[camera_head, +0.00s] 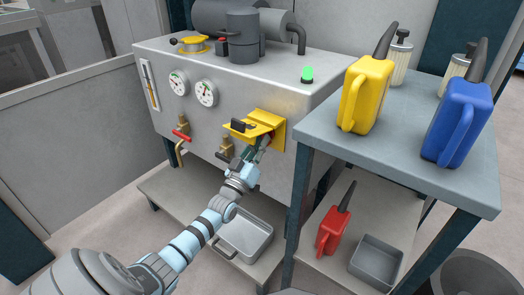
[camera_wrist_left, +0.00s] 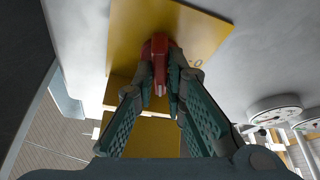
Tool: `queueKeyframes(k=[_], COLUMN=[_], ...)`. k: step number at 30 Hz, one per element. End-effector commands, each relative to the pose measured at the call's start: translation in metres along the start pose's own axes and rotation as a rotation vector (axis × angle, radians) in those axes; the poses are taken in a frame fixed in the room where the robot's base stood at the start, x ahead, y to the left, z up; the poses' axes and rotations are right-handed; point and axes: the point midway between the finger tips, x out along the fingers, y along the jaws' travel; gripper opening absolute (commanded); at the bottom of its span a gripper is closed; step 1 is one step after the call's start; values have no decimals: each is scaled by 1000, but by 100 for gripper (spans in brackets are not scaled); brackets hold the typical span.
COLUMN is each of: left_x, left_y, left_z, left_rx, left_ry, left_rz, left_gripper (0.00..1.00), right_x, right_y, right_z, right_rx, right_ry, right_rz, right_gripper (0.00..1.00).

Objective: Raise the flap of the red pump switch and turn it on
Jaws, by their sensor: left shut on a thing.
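The yellow switch plate (camera_head: 277,132) is on the front of the grey machine, near its right edge. A yellow flap (camera_head: 252,132) with a dark handle (camera_head: 238,125) sticks out above my gripper and looks raised. The red pump switch (camera_wrist_left: 160,58) shows on the yellow plate (camera_wrist_left: 190,30) in the left wrist view. My left gripper (camera_wrist_left: 161,95) has its fingers on both sides of the red switch and is shut on it. In the head view my left gripper (camera_head: 260,145) partly hides the switch. My right gripper is not in view.
Two gauges (camera_head: 206,93) and a red-handled valve (camera_head: 181,135) lie to the left. A side table (camera_head: 330,135) with yellow (camera_head: 366,92) and blue (camera_head: 457,120) cans stands close on the right.

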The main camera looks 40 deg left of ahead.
Motion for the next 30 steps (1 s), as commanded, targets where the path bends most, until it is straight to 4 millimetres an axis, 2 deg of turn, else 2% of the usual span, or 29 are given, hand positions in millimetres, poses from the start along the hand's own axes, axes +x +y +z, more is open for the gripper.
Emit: queueKeyframes(k=[3,11,12,15,25,28,30], left_x=[-1,-1,-1,-1,-3,-16,-32], left_y=[-2,-1,-1,-1,-1,-2,-2], left_z=[3,1,1,0,0,1,1], left_rx=[79,90,90,89,88,88,88], left_ry=[-2,-4,-4,-3,-3,-4,-6], left_rz=[32,35,35,35,35,36,36], left_gripper=[0,0,15,31,32,32,32], right_x=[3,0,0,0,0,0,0], right_y=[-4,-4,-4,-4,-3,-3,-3], right_z=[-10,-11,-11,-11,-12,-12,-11], right_rx=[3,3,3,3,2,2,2], right_ry=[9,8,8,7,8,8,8], right_rz=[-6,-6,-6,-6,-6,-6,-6], right_gripper=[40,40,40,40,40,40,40])
